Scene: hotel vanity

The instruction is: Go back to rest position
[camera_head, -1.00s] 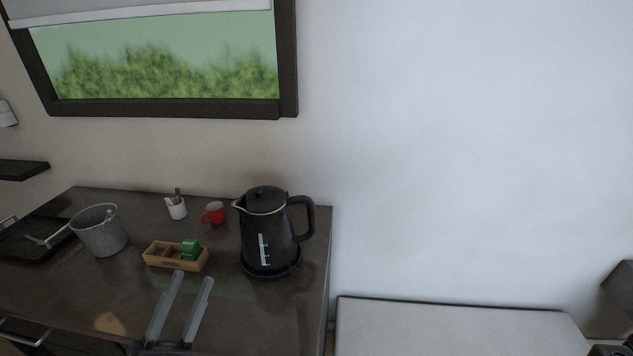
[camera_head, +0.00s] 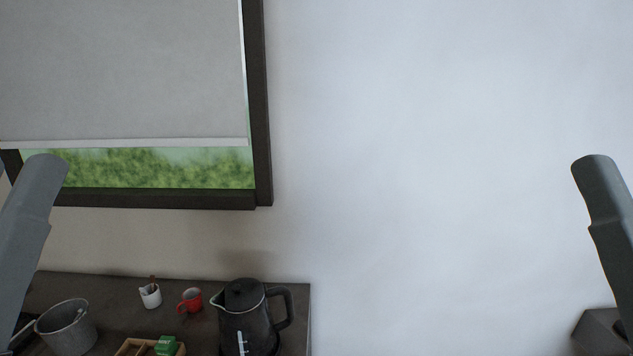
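Two grey arm links of mine show, one at the left edge and one at the right edge, both raised in front of the wall. Neither gripper's fingers can be made out in the current head view. The task names no object to handle. Below on the dark counter (camera_head: 108,291) stand a black kettle (camera_head: 243,318), a red mug (camera_head: 190,300) and a white cup (camera_head: 150,296) with sticks in it, all apart from my arms.
A metal bucket (camera_head: 66,328) stands at the counter's left. A wooden box (camera_head: 133,347) with a green packet (camera_head: 166,346) is cut off by the bottom edge. A window with a grey blind (camera_head: 120,70) is above. The wall (camera_head: 430,150) in the middle is bare.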

